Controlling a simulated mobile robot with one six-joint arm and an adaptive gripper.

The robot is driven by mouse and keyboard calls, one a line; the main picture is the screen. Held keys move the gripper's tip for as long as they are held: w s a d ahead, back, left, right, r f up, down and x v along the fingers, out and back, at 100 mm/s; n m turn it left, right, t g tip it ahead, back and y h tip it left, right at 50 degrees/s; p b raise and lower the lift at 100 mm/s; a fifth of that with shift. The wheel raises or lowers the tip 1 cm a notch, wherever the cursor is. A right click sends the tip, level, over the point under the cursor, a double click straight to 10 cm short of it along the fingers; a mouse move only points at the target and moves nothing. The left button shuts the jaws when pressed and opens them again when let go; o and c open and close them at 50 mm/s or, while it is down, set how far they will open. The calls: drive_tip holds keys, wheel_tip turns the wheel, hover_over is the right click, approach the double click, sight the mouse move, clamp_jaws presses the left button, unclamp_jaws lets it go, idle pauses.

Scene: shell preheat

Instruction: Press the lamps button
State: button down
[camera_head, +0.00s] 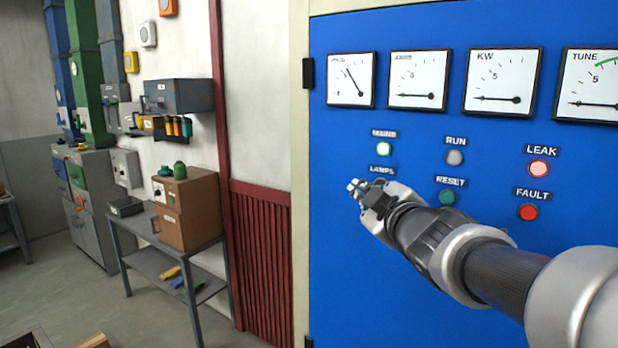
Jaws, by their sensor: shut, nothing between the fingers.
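The blue control panel (345,215) fills the right side of the head view. The lamps button itself is hidden behind my gripper. I cannot tell whether the fingertips touch the panel.
Next to my arm are the green RESET button (447,197) and the red FAULT button (528,212). A grey RUN lamp (455,158) and a lit LEAK lamp (538,169) sit above. Several gauges line the top. A side table (148,262) with a brown box stands left.

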drive_tip(key=shift+w+d+p, duration=0.35)
drive_tip(key=shift+w+d, duration=0.3)
drive_tip(key=shift+w, duration=0.2)
drive_tip(key=shift+w+d+p, duration=0.35)
drive_tip(key=shift+w+d, duration=0.25)
drive_tip(key=shift+w, duration=0.25)
drive_tip(key=shift+w+d, duration=0.25)
drive_tip(key=shift+w, duration=0.1)
drive_tip(key=shift+w+d+p, duration=0.25)
drive_tip(key=shift+w+p, duration=0.05)
drive_tip(key=shift+p, duration=0.05)
idle(1.0)
drive_tip(key=shift+a, duration=0.1)
drive_tip(key=shift+s+a+b, duration=0.4)
drive_tip(key=shift+s, duration=0.3)
drive_tip(key=shift+a, duration=0.1)
drive_tip(key=shift+s+a+b, duration=0.55)
drive_tip(key=shift+s+a, duration=0.15)
drive_tip(key=shift+s, duration=0.3)
drive_tip(key=shift+s+a+b, duration=0.5)
drive_tip(key=shift+s+a, duration=0.2)
drive_tip(key=shift+s, duration=0.3)
